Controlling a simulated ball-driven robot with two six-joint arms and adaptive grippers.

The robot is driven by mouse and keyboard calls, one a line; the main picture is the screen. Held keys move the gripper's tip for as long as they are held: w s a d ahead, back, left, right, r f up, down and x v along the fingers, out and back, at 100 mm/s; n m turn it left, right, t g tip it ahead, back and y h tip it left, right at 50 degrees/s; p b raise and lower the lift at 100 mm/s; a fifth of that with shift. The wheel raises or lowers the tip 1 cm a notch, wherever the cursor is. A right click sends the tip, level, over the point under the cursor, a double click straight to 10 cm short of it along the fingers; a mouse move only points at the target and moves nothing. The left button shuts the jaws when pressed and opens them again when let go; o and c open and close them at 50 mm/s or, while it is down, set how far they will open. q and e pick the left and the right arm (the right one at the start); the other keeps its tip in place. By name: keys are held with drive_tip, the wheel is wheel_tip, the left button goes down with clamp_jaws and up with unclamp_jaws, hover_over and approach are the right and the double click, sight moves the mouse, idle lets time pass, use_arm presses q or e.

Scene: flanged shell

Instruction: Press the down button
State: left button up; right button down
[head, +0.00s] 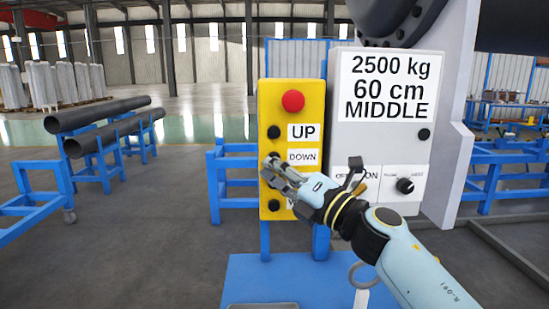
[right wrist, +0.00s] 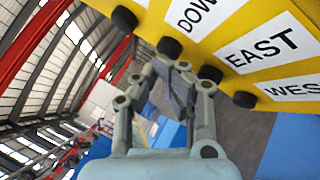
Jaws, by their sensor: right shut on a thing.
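The yellow control box (head: 266,88) stands upright at the middle of the head view, with a red knob on top and black buttons beside white labels. The DOWN label (head: 303,157) is under the UP label. My right gripper (head: 271,161) is at the box's left side by DOWN, hiding part of the button column. In the right wrist view its fingers (right wrist: 174,66) are together, with the tips close to the black DOWN button (right wrist: 168,45); I cannot tell whether they touch it. What is between the fingers cannot be made out. My left gripper is not in view.
A grey panel (head: 389,146) with a "2500 kg 60 cm MIDDLE" sign is right of the box, behind my right arm. Dark pipes (head: 97,113) lie on blue stands at the left. A blue frame (head: 214,187) is behind the box. Open floor is at the left.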

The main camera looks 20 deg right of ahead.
drive_tip(key=shift+s+a, duration=0.1)
drive_tip(key=shift+s, duration=0.05)
drive_tip(key=s+a+p, duration=0.1)
drive_tip(key=s+p, duration=0.1)
drive_tip(key=s, duration=0.3)
drive_tip(key=shift+s+a, duration=0.35)
drive_tip(key=shift+s, duration=0.05)
